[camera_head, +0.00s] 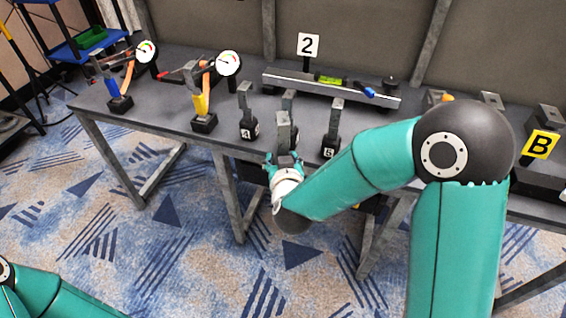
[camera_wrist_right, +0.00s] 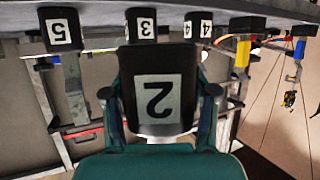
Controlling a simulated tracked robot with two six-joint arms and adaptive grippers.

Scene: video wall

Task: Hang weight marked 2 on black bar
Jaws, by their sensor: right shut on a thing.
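The weight marked 2 (camera_wrist_right: 158,93) is a black block with a white label, upside down in the right wrist view. My right gripper (camera_wrist_right: 160,100) is shut on it, with a finger on each side. In the head view my right gripper (camera_head: 284,160) is at the table's front edge, and the grey upright hook of the held weight (camera_head: 283,132) rises above it. A long grey and black beam (camera_head: 290,84) lies at the back of the table; I cannot tell if it is the black bar. My left gripper is out of view; only my left arm shows at lower left.
Weights marked 4 (camera_head: 248,128), 3 (camera_wrist_right: 141,25) and 5 (camera_head: 331,143) stand close around the held one. Two gauge stands (camera_head: 120,102) (camera_head: 205,122) are at left.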

